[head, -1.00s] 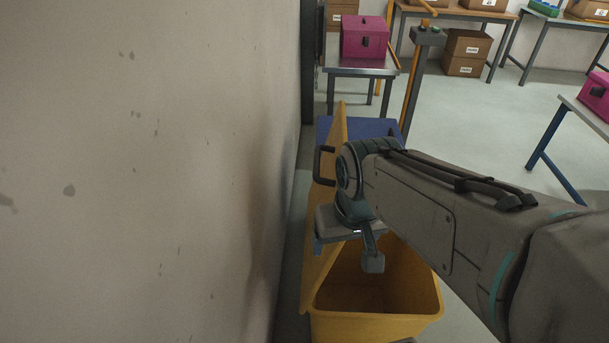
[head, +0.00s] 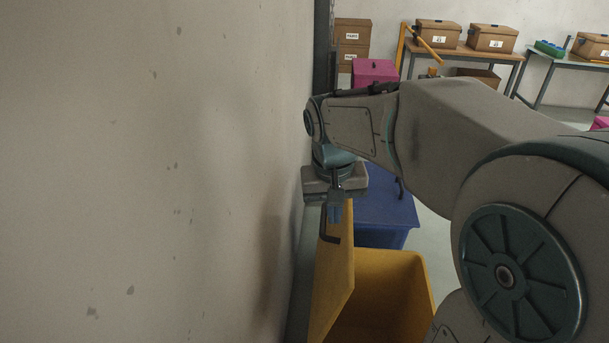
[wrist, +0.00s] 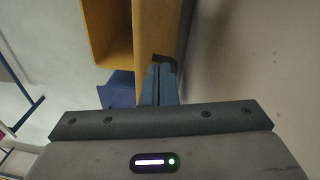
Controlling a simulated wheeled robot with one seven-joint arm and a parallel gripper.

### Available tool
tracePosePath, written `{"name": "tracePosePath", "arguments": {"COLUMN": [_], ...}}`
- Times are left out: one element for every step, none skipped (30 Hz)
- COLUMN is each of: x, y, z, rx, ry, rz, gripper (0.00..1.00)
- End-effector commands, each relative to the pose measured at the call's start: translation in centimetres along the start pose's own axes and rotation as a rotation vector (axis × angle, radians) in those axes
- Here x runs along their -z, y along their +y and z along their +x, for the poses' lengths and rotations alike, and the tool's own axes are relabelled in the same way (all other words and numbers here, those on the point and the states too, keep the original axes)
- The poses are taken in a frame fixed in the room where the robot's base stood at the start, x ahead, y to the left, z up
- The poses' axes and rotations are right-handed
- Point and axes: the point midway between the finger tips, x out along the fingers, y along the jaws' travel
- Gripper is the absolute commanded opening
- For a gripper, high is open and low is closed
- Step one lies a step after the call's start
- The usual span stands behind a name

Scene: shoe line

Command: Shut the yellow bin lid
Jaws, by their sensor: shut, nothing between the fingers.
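The yellow bin (head: 392,300) stands at the lower middle of the head view, its top uncovered. Its yellow lid (head: 334,278) is open and stands steeply on edge between the bin and the wall. A dark handle (head: 325,238) is on the lid's wall-facing side. My gripper (head: 337,218) is shut and empty, pointing down at the lid's far upper part, close by the handle. In the wrist view the shut fingers (wrist: 159,82) overlap the edge of the lid (wrist: 146,40), with the handle (wrist: 164,60) just beyond their tips; I cannot tell whether they touch.
The wall (head: 150,170) runs close along the left of the lid and gripper. A blue bin (head: 385,215) stands just behind the yellow one. Farther back are a pink case (head: 375,72) and tables with cardboard boxes (head: 437,33). Open floor lies to the right.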

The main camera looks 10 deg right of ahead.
Motion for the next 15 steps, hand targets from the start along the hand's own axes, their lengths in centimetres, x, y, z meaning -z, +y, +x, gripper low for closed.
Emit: {"name": "tracePosePath", "arguments": {"x": [1.8,2.7,4.0,4.9,5.8,6.9,7.6,8.3,9.1,9.7,10.2,10.7,11.0,11.3,11.6], "y": [-0.6,-0.9,-1.2,-1.5,-1.8,-2.2,-2.5,-2.7,-3.1,-3.3,-3.5,-3.6,-3.8,-3.9,-4.0], "z": [0.2,0.1,0.1,0.1,0.2,0.3,0.3,0.5,0.6,0.6,0.7,0.8,0.9,0.9,1.0], "rx": [-0.015,-0.025,-0.038,-0.047,-0.057,-0.070,-0.079,-0.086,-0.097,-0.104,-0.110,-0.116,-0.120,-0.123,-0.128], "ry": [-0.016,-0.024,-0.034,-0.041,-0.049,-0.055,-0.062,-0.066,-0.072,-0.075,-0.078,-0.082,-0.084,-0.085,-0.087], "rz": [0.012,0.022,0.035,0.047,0.058,0.070,0.080,0.089,0.100,0.108,0.116,0.124,0.131,0.135,0.139], "gripper": [0.00,0.00,0.00,0.00,0.00,0.00,0.00,0.00,0.00,0.00,0.00,0.00,0.00,0.00,0.00]}}
